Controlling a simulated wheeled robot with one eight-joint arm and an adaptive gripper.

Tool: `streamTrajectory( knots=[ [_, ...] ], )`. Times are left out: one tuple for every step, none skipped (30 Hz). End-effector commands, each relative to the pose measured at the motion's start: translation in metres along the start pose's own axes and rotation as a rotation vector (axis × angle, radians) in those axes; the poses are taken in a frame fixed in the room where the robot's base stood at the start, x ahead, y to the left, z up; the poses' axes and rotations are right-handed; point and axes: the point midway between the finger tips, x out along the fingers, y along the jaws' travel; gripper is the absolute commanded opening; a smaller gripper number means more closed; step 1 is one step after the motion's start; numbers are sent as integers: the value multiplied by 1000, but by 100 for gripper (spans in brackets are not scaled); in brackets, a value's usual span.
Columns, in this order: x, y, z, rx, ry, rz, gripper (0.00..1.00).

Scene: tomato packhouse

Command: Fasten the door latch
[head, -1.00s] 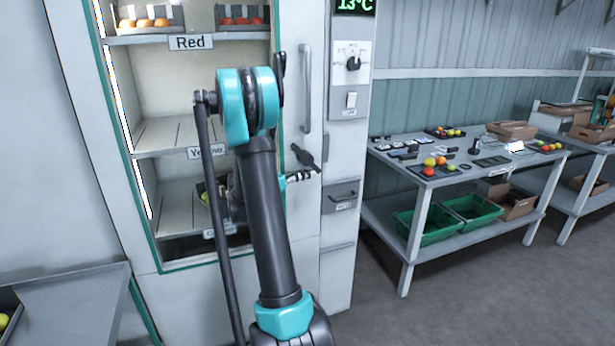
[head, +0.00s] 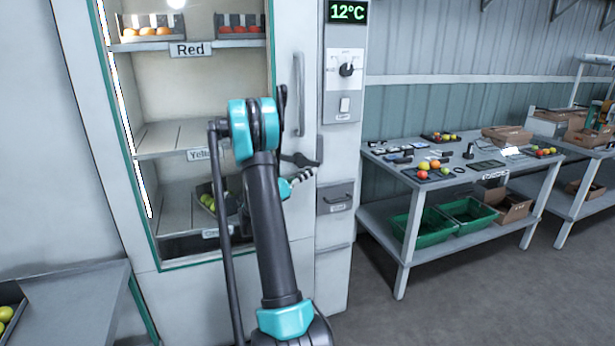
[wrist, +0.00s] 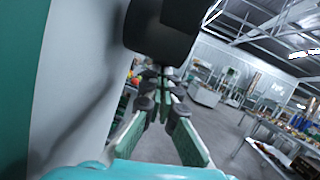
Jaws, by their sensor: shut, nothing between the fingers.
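The door latch (head: 300,160) is a dark lever on the white cabinet door (head: 305,215), below the upright door handle (head: 299,95). It lies nearly level, its tip to the right. My gripper (head: 308,173) is shut and empty just below the latch, its fingers pointing right and slightly up. I cannot tell whether they touch it. In the wrist view, my gripper (wrist: 160,85) has its fingertips together, and a large dark part, probably the latch (wrist: 165,28), is close above them. My arm hides part of the door.
Shelves behind the door glass carry trays of tomatoes (head: 150,27) and labels. A control panel (head: 345,70) reading 12°C is right of the door. A table (head: 400,178) with trays and green crates (head: 467,212) stands further right. The floor before it is clear.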

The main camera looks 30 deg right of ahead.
Motion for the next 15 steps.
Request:
streamTrajectory(
  knots=[
    [2, -1, 0, 0, 0, -1, 0],
    [4, -1, 1, 0, 0, 0, 0],
    [5, -1, 1, 0, 1, 0, 0],
    [6, -1, 2, 0, 1, 0, 0],
    [7, -1, 2, 0, 1, 0, 0],
    [8, -2, 3, 0, 1, 0, 0],
    [8, -2, 3, 0, 1, 0, 0],
    [9, -2, 4, 0, 1, 0, 0],
    [10, -2, 4, 0, 1, 0, 0],
    [10, -2, 4, 0, 1, 0, 0],
    [11, -2, 4, 0, 1, 0, 0],
    [11, -2, 5, 0, 1, 0, 0],
    [12, -2, 5, 0, 1, 0, 0],
    [12, -2, 5, 0, 1, 0, 0],
    [12, -2, 5, 0, 1, 0, 0]
  ],
)
